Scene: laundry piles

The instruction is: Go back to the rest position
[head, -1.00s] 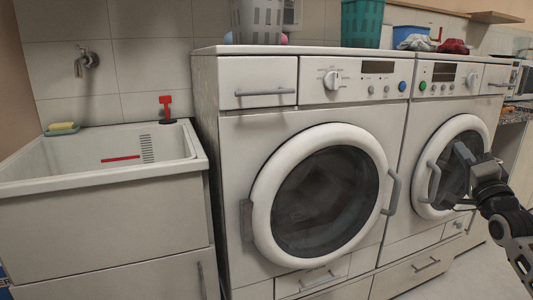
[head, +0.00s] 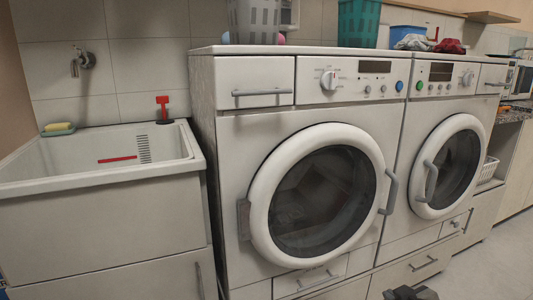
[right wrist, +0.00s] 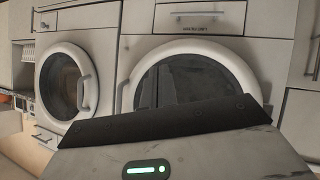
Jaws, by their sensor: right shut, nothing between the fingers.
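My right gripper (head: 410,293) shows only as a dark piece at the bottom edge of the head view, low in front of the washers. In the right wrist view its grey body with a green light and a dark front bar (right wrist: 165,121) fills the lower part. It is shut and empty, apart from both washers. My left gripper is out of view. The left washer door (head: 383,240) and the right washer door (head: 478,170) are both closed.
A white sink (head: 100,172) stands at the left with a red-handled plunger (head: 163,108). A grey basket (head: 254,22), a teal basket (head: 358,24) and some cloths (head: 449,46) sit on the washers. A white basket (head: 489,170) is at the right. Floor at lower right is clear.

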